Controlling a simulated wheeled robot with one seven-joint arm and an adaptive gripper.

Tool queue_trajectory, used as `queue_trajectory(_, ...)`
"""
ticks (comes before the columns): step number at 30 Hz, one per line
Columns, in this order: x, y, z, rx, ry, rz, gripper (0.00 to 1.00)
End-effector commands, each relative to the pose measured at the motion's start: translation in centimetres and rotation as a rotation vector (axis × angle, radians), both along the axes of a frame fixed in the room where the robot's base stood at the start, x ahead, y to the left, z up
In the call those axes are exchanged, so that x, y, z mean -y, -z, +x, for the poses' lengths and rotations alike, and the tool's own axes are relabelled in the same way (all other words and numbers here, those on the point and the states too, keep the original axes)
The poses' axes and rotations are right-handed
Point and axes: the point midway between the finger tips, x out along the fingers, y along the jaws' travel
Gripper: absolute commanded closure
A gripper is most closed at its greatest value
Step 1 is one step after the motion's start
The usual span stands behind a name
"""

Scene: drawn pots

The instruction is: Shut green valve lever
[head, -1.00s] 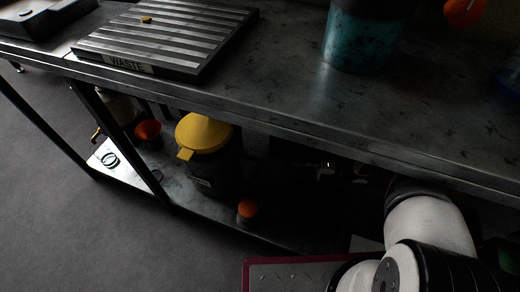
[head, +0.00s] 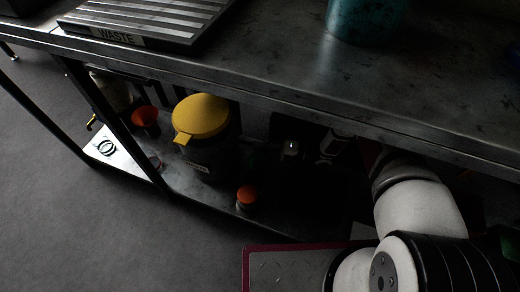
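I cannot make out a green valve lever clearly. A dim green patch (head: 509,243) shows at the right edge, too dark and cut off to identify. My white and black arm comes up from the lower right and bends under the worktop. In the deep shadow there, a dark shape with a pale spot, seemingly my gripper (head: 289,151), shows right of the yellow-lidded bin. Its fingers are too dark to tell whether they are open or shut, or touching anything.
The worktop (head: 270,75) overhangs the lower shelf (head: 185,185). A teal container (head: 365,20) and a slatted WASTE tray (head: 150,20) stand on top. Floor at left is clear.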

Motion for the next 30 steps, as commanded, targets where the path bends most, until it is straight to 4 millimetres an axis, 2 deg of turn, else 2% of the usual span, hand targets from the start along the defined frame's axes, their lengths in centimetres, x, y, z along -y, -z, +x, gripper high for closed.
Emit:
queue_trajectory(9,-0.19,-0.03,0.05,0.000,0.000,0.000,0.71)
queue_trajectory(13,-0.19,-0.03,0.05,0.000,0.000,0.000,1.00)
queue_trajectory(23,-0.14,-0.04,0.01,-0.001,0.006,0.000,1.00)
queue_trajectory(30,0.25,-0.15,-0.26,-0.004,0.080,0.000,1.00)
